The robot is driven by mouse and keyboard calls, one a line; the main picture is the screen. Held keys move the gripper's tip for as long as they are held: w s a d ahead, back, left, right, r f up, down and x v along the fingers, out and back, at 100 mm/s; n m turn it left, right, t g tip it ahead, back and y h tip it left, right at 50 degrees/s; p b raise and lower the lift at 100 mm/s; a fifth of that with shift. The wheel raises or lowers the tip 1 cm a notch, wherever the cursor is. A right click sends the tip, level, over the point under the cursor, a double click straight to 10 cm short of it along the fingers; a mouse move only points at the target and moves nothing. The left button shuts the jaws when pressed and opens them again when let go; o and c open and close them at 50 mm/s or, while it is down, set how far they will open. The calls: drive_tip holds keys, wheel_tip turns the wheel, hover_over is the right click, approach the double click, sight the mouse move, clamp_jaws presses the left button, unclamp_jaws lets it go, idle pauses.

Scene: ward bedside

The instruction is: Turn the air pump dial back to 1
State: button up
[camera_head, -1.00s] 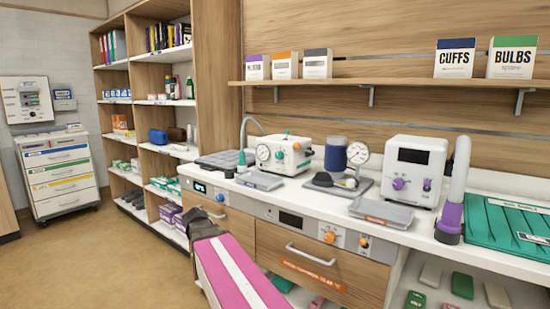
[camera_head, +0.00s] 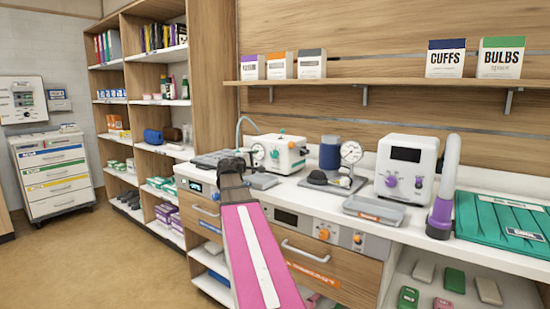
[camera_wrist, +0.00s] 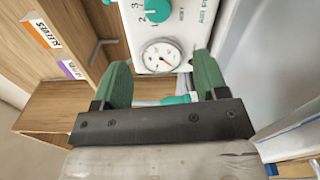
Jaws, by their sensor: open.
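The air pump (camera_head: 286,152) is a white box with teal fittings on the counter. In the wrist view, the pump (camera_wrist: 183,30) shows part of a teal dial (camera_wrist: 157,10) at the top edge, with numerals 2 and 3 beside it. The dial is cut off by the frame, and I cannot tell its setting. A round gauge (camera_wrist: 162,57) sits on the same face, nearer my gripper. My gripper (camera_wrist: 162,65) is open and empty, with its green fingers apart on either side of the gauge in the picture. In the head view my dark wrist is left of the pump and partly covers its surroundings.
A grey tray (camera_head: 374,211) and a second white device (camera_head: 406,168) with a purple knob stand farther right on the counter. A shelf (camera_head: 380,84) with boxes runs above. A teal tube lies beyond the gripper in the wrist view. A tall shelf unit stands left.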

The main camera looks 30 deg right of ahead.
sight(273, 155)
drive_tip(key=x, duration=0.7)
drive_tip(key=s+x, duration=0.1)
drive_tip(key=x, duration=0.3)
drive_tip(key=shift+d+r, duration=0.25)
drive_tip(key=shift+d, duration=0.1)
drive_tip(key=shift+s, duration=0.1)
drive_tip(key=c, duration=0.9)
